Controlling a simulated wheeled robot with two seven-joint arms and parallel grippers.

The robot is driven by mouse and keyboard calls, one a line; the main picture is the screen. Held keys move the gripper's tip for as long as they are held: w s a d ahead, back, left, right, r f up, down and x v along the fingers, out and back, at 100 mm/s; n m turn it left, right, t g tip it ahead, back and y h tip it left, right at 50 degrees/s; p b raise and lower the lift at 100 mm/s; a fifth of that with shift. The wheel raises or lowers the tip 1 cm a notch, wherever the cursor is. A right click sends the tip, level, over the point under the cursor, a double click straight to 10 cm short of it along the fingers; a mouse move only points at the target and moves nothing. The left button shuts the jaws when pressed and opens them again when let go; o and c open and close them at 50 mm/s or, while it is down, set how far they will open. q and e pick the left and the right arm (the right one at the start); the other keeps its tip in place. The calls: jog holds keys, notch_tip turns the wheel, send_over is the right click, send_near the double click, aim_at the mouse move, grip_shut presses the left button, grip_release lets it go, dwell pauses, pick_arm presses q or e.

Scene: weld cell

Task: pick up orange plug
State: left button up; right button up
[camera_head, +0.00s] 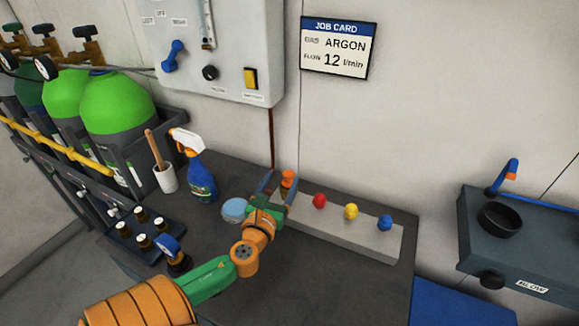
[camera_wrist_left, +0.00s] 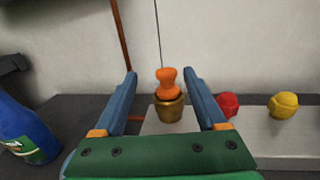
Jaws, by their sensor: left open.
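The orange plug (camera_wrist_left: 167,84) stands upright in a brass-coloured socket (camera_wrist_left: 169,107) at the left end of a grey block (camera_head: 345,229). It also shows in the head view (camera_head: 288,178), partly hidden behind my gripper. My left gripper (camera_head: 280,184) is open, with one blue finger on each side of the plug as seen in the wrist view (camera_wrist_left: 168,100). No contact between the fingers and the plug shows. My right gripper is in neither view.
Red (camera_head: 319,201), yellow (camera_head: 351,211) and blue (camera_head: 385,222) plugs stand to the right on the block. A blue spray bottle (camera_head: 201,182), a white cup (camera_head: 165,179) and a light-blue round tin (camera_head: 234,210) are to the left. The wall is close behind.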

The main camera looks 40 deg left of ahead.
aim_at(290, 171)
pick_arm(q)
jog(key=shift+f+b, duration=0.35)
jog(key=shift+f, duration=0.45)
jog(key=shift+w+a, duration=0.15)
jog(key=shift+w, duration=0.1)
jog(key=x, duration=0.4)
jog(key=p+x, duration=0.1)
jog(key=x, duration=0.1)
jog(key=shift+w+d+r, duration=0.3)
jog(key=shift+w+r, duration=0.05)
jog(key=shift+w, duration=0.05)
jog(key=shift+w+a, duration=0.1)
jog(key=shift+w, duration=0.15)
jog(key=shift+s, duration=0.1)
grip_shut()
